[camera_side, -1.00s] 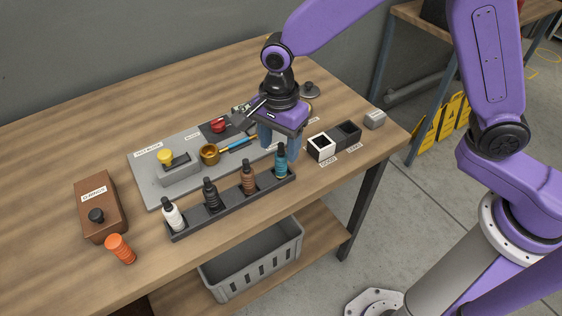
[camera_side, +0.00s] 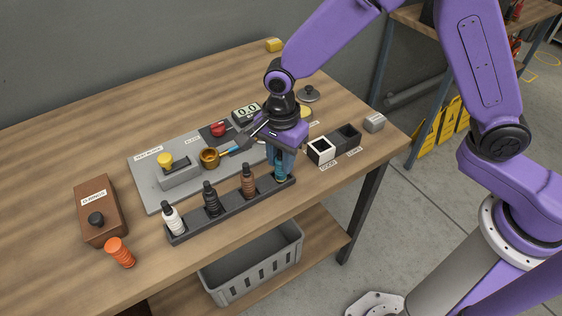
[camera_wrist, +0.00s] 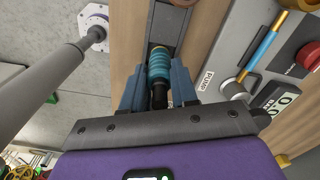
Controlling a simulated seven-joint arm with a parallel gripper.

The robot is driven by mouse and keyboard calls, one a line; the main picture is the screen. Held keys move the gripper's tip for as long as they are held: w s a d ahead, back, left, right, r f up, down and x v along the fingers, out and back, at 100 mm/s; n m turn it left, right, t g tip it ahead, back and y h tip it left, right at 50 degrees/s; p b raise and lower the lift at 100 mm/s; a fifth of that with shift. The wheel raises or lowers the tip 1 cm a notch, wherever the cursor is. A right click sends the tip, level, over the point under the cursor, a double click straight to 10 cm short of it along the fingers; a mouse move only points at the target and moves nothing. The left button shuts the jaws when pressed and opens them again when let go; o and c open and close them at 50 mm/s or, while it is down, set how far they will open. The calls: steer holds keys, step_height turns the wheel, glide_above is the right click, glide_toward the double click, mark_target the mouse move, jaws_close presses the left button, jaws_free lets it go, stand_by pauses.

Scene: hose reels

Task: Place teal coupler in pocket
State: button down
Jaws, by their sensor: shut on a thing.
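The teal coupler (camera_side: 281,170) stands upright at the right end of the dark rack (camera_side: 232,209), with its lower part in the end pocket as far as I can see. My gripper (camera_side: 281,161) is over that end, its blue fingers on either side of the coupler and shut on it. In the wrist view the teal ribbed coupler (camera_wrist: 160,66) with its black tip lies between the fingers (camera_wrist: 159,88). The coupler's top is hidden by the gripper in the side view. A white coupler (camera_side: 172,217), a black coupler (camera_side: 211,199) and a brown coupler (camera_side: 248,182) stand in the other pockets.
An orange coupler (camera_side: 119,252) is on the table at the front left, near a brown box (camera_side: 100,211). A grey board (camera_side: 150,183) with a brass cup (camera_side: 209,158) lies behind the rack. White and dark bins (camera_side: 320,150) stand to the right. A grey crate (camera_side: 252,263) is below.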

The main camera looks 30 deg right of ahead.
steer(key=shift+r, duration=0.1)
steer(key=shift+r, duration=0.55)
steer(key=s+d+r, duration=0.8)
steer(key=s+r, duration=0.3)
steer(key=r, duration=0.1)
steer(key=s+d, duration=0.1)
steer(key=d, duration=0.7)
steer(key=shift+w+a+f, duration=0.65)
steer(key=shift+w+f, duration=1.5)
steer(key=shift+w+a+f, duration=0.7)
steer(key=shift+w+f, duration=1.5)
steer(key=shift+w+a+f, duration=0.65)
steer(key=shift+w+f, duration=1.5)
